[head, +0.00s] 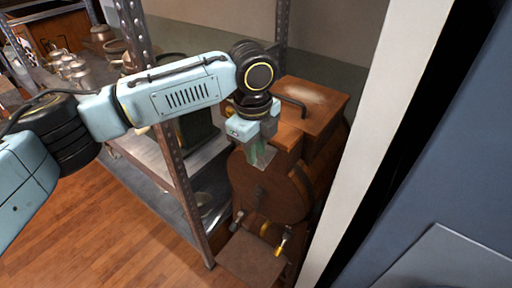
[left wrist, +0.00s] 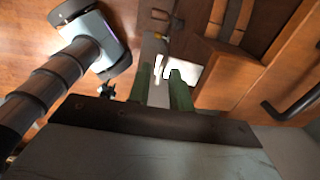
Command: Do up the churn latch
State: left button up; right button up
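The wooden churn (head: 270,190) stands at the right end of the metal shelving, with a round drum body and a box-like wooden lid (head: 318,97) on top. A dark bar handle (head: 292,104) is on the lid; a similar handle (left wrist: 290,105) shows in the left wrist view. My left gripper (head: 262,157) points down in front of the churn's upper front. Its green fingers (left wrist: 162,88) are apart, with a pale strip and bright patch seen between them. Whether they touch the churn I cannot tell. The latch cannot be made out clearly.
A metal shelf post (head: 165,130) stands left of the churn, close to my left arm. Shelves behind hold metal pots (head: 75,68). A white upright panel (head: 365,150) is close on the right. Wooden floor (head: 120,220) is free at lower left.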

pick_arm(q)
grip_shut()
